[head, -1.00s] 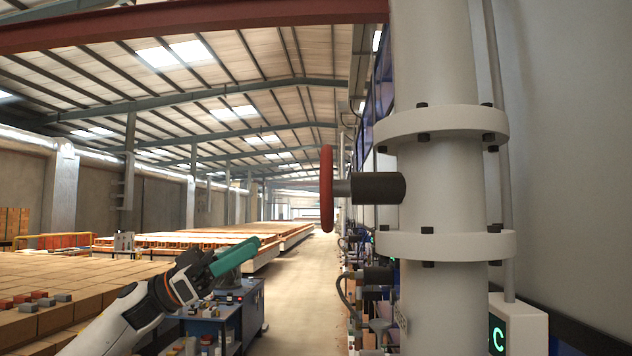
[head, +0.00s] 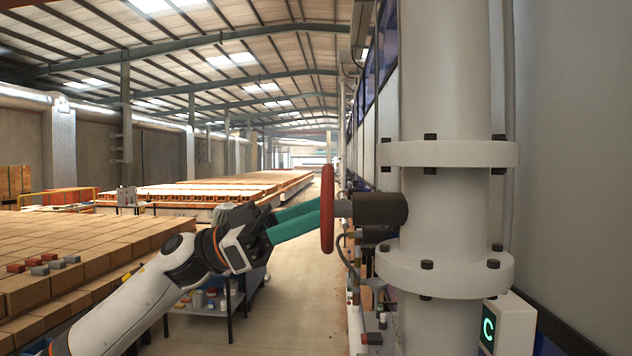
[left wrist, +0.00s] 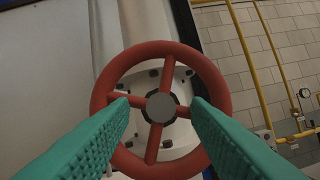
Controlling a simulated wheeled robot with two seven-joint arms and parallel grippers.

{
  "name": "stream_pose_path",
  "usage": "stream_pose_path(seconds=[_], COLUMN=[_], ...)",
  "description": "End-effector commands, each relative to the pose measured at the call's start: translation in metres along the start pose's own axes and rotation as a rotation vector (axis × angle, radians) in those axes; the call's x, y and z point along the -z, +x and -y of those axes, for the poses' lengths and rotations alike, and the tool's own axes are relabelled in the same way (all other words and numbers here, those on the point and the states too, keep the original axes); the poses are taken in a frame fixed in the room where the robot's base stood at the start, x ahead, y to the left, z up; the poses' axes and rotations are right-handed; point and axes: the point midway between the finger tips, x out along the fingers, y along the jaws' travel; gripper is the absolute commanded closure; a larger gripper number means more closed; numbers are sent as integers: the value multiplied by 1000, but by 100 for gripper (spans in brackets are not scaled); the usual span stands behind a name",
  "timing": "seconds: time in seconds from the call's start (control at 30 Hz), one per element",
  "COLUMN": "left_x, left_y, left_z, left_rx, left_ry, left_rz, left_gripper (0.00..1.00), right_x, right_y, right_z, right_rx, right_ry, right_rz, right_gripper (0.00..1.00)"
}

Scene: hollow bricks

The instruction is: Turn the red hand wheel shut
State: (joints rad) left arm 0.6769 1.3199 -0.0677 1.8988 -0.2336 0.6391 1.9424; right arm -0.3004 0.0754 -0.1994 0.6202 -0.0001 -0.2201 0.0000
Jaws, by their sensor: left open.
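The red hand wheel (head: 327,178) is seen edge-on in the head view. Its short stem leads into a dark cylindrical fitting (head: 379,209) on the thick pale pipe (head: 444,215). My left gripper (head: 317,214) has green fingers and is open, with its tips at the near face of the wheel. In the left wrist view the wheel (left wrist: 160,49) shows face-on with spokes and a grey hub. The open fingers (left wrist: 160,103) lie either side of the hub, overlapping the rim in the picture. I cannot tell whether they touch the wheel. My right gripper is not in view.
The pipe has bolted flanges (head: 447,153) above and below the fitting. A box with a lit green C (head: 488,329) is at lower right. A blue cart with jars (head: 210,299) stands below my left arm. Stacked bricks (head: 60,250) fill the left; the aisle floor (head: 295,310) is clear.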

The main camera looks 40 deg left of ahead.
Motion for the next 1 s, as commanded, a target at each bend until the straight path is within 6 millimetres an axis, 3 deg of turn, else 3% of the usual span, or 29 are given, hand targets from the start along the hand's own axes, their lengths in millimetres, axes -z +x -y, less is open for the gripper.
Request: stream_pose_path(seconds=[0.1, 0.47, 0.73, 1.0], left_x=[-3, 1, 0, 0], left_y=[12, 16, 16, 16], left_z=[0, 1, 0, 0], left_rx=[2, 0, 0, 8], left_ry=[0, 0, 0, 20], left_rz=[2, 0, 0, 1], left_gripper=[57, 57, 98, 100], right_x=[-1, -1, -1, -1], right_y=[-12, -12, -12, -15], right_z=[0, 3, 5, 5], right_rx=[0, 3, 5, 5], right_ry=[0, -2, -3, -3], right_rz=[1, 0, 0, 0], right_gripper=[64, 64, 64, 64])
